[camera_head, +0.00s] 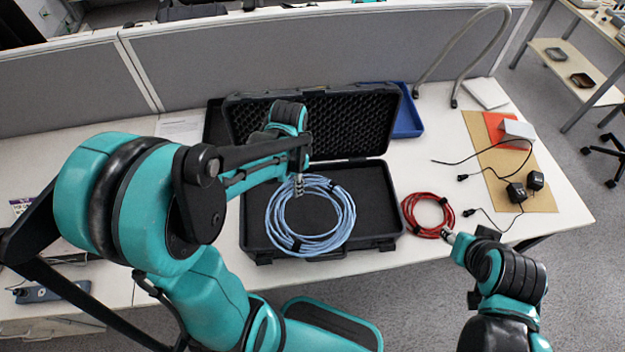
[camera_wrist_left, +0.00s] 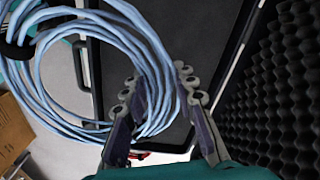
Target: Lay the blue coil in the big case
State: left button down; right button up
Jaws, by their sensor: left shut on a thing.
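The big black case (camera_head: 372,190) lies open on the white table, its foam-lined lid raised at the back. The blue coil (camera_head: 345,222) is over the left part of the case's base, its near edge overlapping the front rim. I cannot tell whether it rests on the foam or hangs just above it. My left gripper (camera_head: 299,188) is at the coil's far side, shut on its strands. In the left wrist view the coil (camera_wrist_left: 60,112) passes between the fingers (camera_wrist_left: 165,105), with the case's foam behind. My right gripper (camera_head: 450,236) is beside the red coil; its fingers are too small to read.
A red coil (camera_head: 408,212) lies right of the case. A blue tray (camera_head: 408,118) sits behind the lid. Black adapters (camera_head: 516,192) with cables lie on a brown sheet (camera_head: 540,200) at the right. A grey partition (camera_head: 350,55) closes off the back.

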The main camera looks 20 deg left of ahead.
pick_arm(q)
jog(key=b, duration=0.4)
send_over(272, 185)
notch_tip(272, 185, down, 7)
jog(key=shift+d, duration=0.1)
notch_tip(272, 185, down, 4)
jog(key=shift+f+b, duration=0.1)
jog(key=shift+b, duration=0.8)
jog(key=c, duration=1.2)
grip_release()
